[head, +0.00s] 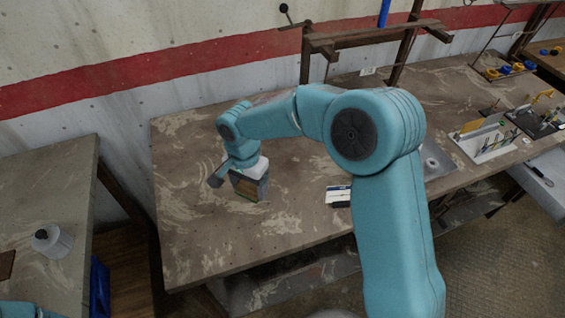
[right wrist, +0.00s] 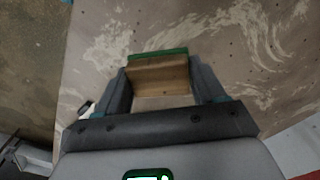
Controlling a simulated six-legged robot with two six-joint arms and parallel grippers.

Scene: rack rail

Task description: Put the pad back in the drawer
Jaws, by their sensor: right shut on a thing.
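My right gripper (head: 240,187) is over the left part of the workbench. It is shut on a pad (head: 245,187), a brown wood-coloured block with a green face. In the right wrist view the pad (right wrist: 158,76) sits between the two fingers of the gripper (right wrist: 160,80), its green layer on the far side. Whether the pad touches the bench top is hard to tell. I cannot make out a drawer in either view. My left gripper is not in view.
The workbench (head: 190,245) is clear around the pad. A small white and dark box (head: 338,196) lies right of it. A wooden rack (head: 350,42) stands at the back. Tool holders (head: 485,140) are at the right.

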